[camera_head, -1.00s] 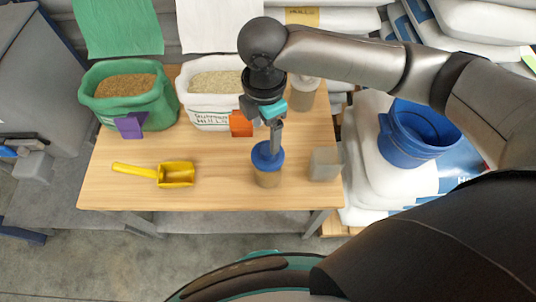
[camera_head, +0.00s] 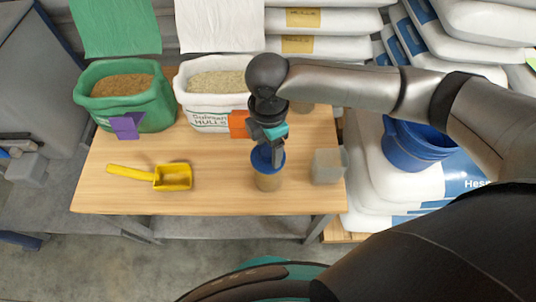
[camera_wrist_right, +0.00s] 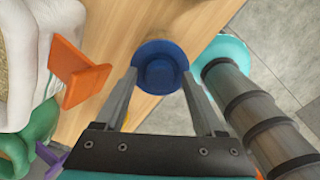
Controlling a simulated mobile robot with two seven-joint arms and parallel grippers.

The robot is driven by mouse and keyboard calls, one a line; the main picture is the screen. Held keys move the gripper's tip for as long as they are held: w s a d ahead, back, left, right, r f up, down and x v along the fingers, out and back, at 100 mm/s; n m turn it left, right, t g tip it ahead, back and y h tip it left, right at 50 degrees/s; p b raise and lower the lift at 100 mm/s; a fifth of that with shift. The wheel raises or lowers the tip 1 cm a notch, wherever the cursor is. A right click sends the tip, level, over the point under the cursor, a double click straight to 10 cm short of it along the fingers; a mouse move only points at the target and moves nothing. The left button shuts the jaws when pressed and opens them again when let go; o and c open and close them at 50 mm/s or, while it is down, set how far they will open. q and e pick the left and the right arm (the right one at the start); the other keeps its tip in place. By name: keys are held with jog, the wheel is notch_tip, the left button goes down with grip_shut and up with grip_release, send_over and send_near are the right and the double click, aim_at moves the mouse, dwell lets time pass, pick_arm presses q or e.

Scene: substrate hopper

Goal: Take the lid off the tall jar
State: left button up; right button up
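The tall jar (camera_head: 268,182) stands upright near the front edge of the table, with its round blue lid (camera_head: 275,164) on top. In the right wrist view the lid (camera_wrist_right: 160,75) shows from above with a raised round middle, and it hides most of the jar. My right gripper (camera_head: 272,157) points down at the lid from above. In the wrist view its two fingers (camera_wrist_right: 158,72) are spread, one at each side of the lid's rim. I cannot tell whether they touch it. My left gripper is not in view.
A clear square container (camera_head: 328,166) stands close to the right of the jar. A yellow scoop (camera_head: 172,177) lies to the left. A green sack (camera_head: 150,113) and a white sack (camera_head: 205,120) stand behind, with an orange piece (camera_head: 238,124) near my gripper. Another jar is partly hidden behind my arm.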

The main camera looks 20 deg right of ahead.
grip_shut()
dwell(0.3)
